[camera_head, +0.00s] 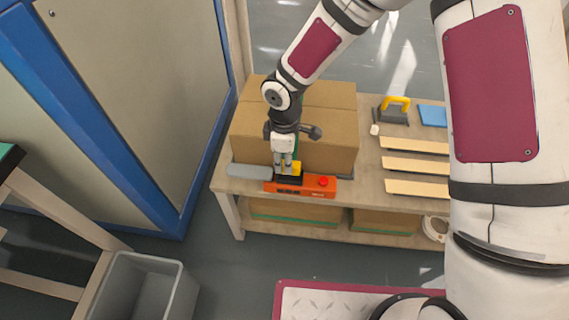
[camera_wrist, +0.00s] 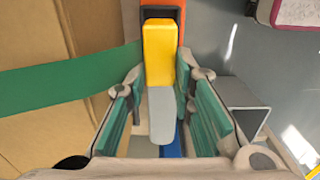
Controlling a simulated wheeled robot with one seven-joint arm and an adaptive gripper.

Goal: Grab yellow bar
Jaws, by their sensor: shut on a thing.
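The yellow bar (camera_wrist: 160,52) stands in the middle of the wrist view, with a grey piece (camera_wrist: 161,115) below it in the picture. In the head view the yellow bar (camera_head: 297,168) shows small, at my gripper's fingertips, over an orange device (camera_head: 302,188). My gripper (camera_head: 287,165) points down at the device. In the wrist view the teal finger pads of my gripper (camera_wrist: 165,115) lie on both sides of the bar and grey piece, and it is shut on the bar. The exact contact is hard to see.
A cardboard box (camera_head: 330,120) stands close behind my gripper on the wooden table (camera_head: 372,190). A red button (camera_head: 323,181) sits on the device's right. A flat grey piece (camera_head: 248,171) lies left. Pale wooden strips (camera_head: 415,165) and a yellow-handled tool (camera_head: 392,110) lie right.

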